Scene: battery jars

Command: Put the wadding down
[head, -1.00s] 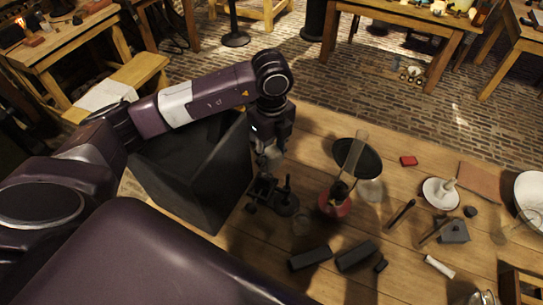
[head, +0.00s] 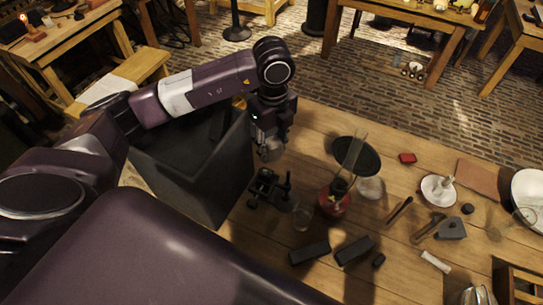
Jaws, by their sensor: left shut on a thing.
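My left gripper (head: 270,146) hangs fingers-down over the near left part of the wooden table, just right of the big dark open box. It is shut on a small pale grey, rounded piece, the wadding (head: 271,154), partly hidden by the fingers. The wadding is above a small black stand-like device (head: 268,188); I cannot tell the exact gap. My right gripper does not show.
The dark box (head: 205,180) stands left of the gripper. A red-based lamp (head: 334,200) with a glass chimney, a black round plate (head: 357,157), a small glass (head: 301,218) and black blocks (head: 310,252) are to the right. A white dish (head: 438,189) lies farther right.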

